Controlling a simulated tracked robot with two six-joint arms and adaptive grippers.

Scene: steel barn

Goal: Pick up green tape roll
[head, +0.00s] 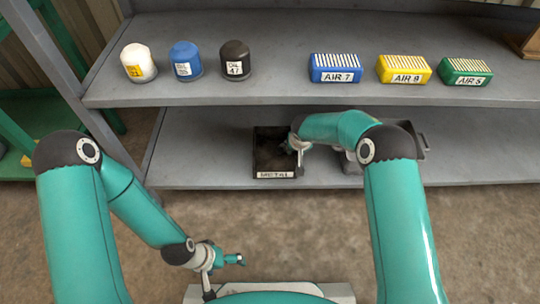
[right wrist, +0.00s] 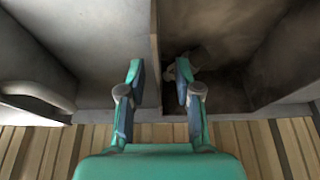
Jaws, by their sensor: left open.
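I see no green tape roll in either view. My left gripper (head: 236,259) is low at the left, in front of the shelf, open and with nothing visible in it. My right gripper (right wrist: 158,82) is open in the right wrist view, its two fingers apart with a thin upright wall between and beyond them. In the head view my right arm reaches to the dark bin labelled METAL (head: 275,175) on the lower shelf and partly hides it. A small pale item, too unclear to name, shows by the right finger in the wrist view.
The upper shelf (head: 290,92) carries white (head: 138,63), blue (head: 185,61) and black (head: 235,60) canisters, and blue (head: 336,68), yellow (head: 403,70) and green (head: 465,72) AIR filters. Another grey container (head: 421,145) is partly hidden behind my right arm. The lower shelf's left part is clear.

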